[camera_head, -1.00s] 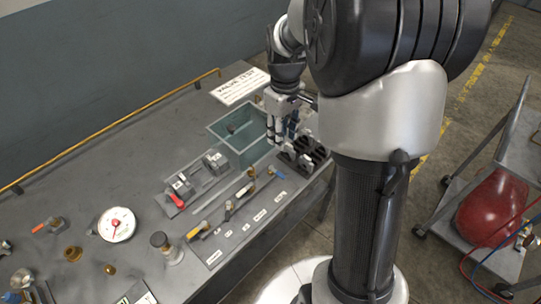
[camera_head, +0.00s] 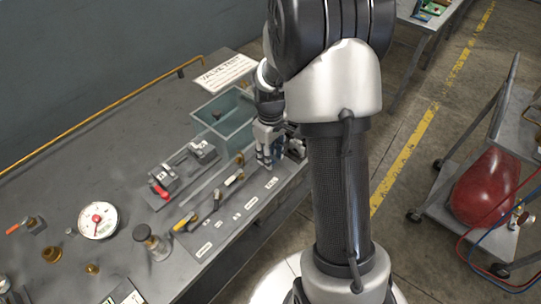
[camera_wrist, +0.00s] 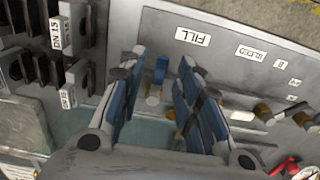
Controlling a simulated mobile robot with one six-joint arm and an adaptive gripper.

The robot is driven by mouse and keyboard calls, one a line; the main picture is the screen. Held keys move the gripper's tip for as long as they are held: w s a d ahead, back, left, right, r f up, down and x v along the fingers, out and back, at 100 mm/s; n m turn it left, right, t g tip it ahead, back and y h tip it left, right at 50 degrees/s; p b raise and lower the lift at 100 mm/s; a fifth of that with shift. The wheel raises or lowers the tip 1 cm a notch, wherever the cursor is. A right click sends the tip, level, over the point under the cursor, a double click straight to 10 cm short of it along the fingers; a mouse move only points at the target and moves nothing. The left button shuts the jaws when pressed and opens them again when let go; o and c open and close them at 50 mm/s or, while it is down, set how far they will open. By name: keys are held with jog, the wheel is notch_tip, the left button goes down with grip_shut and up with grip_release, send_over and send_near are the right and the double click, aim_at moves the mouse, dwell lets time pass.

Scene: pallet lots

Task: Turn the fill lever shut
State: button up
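The fill lever, with a blue handle (camera_wrist: 161,68), shows in the wrist view beside the white FILL label (camera_wrist: 193,37) on the grey valve panel (camera_wrist: 225,68). My gripper (camera_wrist: 160,85) is open. Its two blue-padded fingers stand on either side of the blue handle, with a gap visible around it. I cannot tell whether either finger touches it. In the head view my gripper (camera_head: 265,164) points down at the right end of the panel (camera_head: 245,200) and hides the blue handle there.
Other levers, including a yellow-handled one (camera_head: 185,221), line the panel to the left. A green-grey bin (camera_head: 222,121) stands behind my gripper. A pressure gauge (camera_head: 98,220) sits farther left.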

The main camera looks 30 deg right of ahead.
jog(key=shift+c, duration=0.2)
grip_shut()
dwell(0.6)
jog(key=m+p, duration=0.1)
jog(key=a+m, duration=0.1)
jog(key=m, duration=0.1)
jog(key=shift+s+a+r+m+p, duration=0.1)
jog(key=shift+s+a+m+p, duration=0.05)
jog(key=shift+m+p, duration=0.2)
jog(key=m, duration=0.1)
jog(key=a+m+p, duration=0.1)
jog(key=m, duration=0.1)
jog(key=shift+a+m, duration=0.1)
jog(key=shift+m, duration=0.15)
jog(key=m, duration=0.2)
jog(key=a+m+p, duration=0.1)
jog(key=shift+w+a+m, duration=0.1)
jog(key=shift+w+m, duration=0.3)
jog(key=m, duration=0.1)
jog(key=m+p, duration=0.1)
jog(key=shift+w+a+m, duration=0.3)
jog(key=shift+a, duration=0.05)
jog(key=shift+w+a+m+p, duration=0.2)
jog(key=shift+w+m, duration=0.15)
jog(key=shift+m, duration=0.75)
jog(key=shift+w+a+m+p, duration=0.15)
jog(key=shift+w+m, duration=0.15)
jog(key=shift+m, duration=0.8)
